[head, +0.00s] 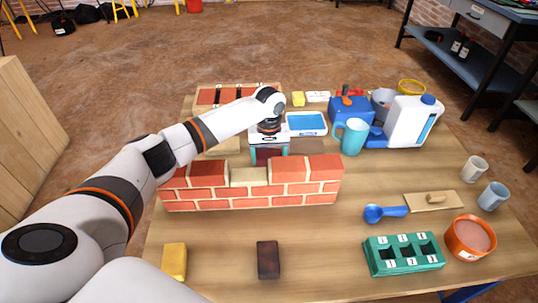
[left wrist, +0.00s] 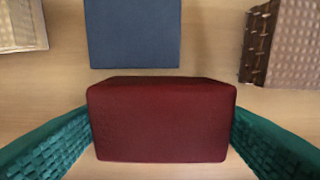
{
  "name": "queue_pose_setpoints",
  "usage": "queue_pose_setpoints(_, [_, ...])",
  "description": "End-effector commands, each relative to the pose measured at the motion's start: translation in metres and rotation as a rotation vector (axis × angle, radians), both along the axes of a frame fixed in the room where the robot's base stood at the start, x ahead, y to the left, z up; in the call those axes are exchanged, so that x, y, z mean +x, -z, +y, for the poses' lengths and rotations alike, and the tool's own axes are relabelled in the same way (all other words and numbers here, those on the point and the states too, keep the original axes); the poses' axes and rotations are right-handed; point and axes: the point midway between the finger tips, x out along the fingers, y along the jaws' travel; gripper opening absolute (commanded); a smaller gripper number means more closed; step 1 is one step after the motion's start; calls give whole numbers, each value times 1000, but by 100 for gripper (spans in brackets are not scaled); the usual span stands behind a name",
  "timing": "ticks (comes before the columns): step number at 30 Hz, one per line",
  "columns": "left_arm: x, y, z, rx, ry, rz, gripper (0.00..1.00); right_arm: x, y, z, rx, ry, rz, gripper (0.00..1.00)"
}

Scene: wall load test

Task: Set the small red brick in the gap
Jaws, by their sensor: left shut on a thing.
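The small red brick (head: 268,157) is held between the teal fingers of my left gripper (head: 269,152), just behind the wall in the head view. In the left wrist view the dark red brick (left wrist: 162,120) fills the space between the green finger pads. The brick wall (head: 250,197) stands across the table. The gap (head: 248,176) is a notch in its top course, with pale mortar in it and bricks on both sides. The held brick is behind and slightly right of the gap, apart from it. My right gripper is not in view.
A yellow brick (head: 174,261) and a dark brick (head: 268,259) lie in front of the wall. A green block with holes (head: 403,267), an orange bowl (head: 470,238) and a blue scoop (head: 385,213) are at right. A teal mug (head: 354,137) and white jug (head: 408,122) stand behind.

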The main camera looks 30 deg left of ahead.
Motion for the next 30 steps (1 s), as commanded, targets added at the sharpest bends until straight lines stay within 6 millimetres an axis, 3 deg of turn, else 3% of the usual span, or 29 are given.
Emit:
queue_pose_setpoints(2, [0, 0, 0, -1, 0, -1, 41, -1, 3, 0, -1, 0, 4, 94])
queue_pose_setpoints(3, [0, 1, 0, 0, 0, 0, 74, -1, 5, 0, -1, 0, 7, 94])
queue_pose_setpoints(7, [0, 1, 0, 0, 0, 0, 94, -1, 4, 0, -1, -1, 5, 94])
queue_pose_setpoints(18, [0, 0, 0, 1, 0, -1, 94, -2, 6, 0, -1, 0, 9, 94])
queue_pose_setpoints(19, [0, -4, 0, 0, 0, -1, 94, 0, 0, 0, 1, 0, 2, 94])
queue_pose_setpoints(20, [0, -9, 0, 0, 0, -1, 94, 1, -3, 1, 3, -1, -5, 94])
queue_pose_setpoints(30, [1, -82, 0, 0, 0, -1, 94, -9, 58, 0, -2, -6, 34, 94])
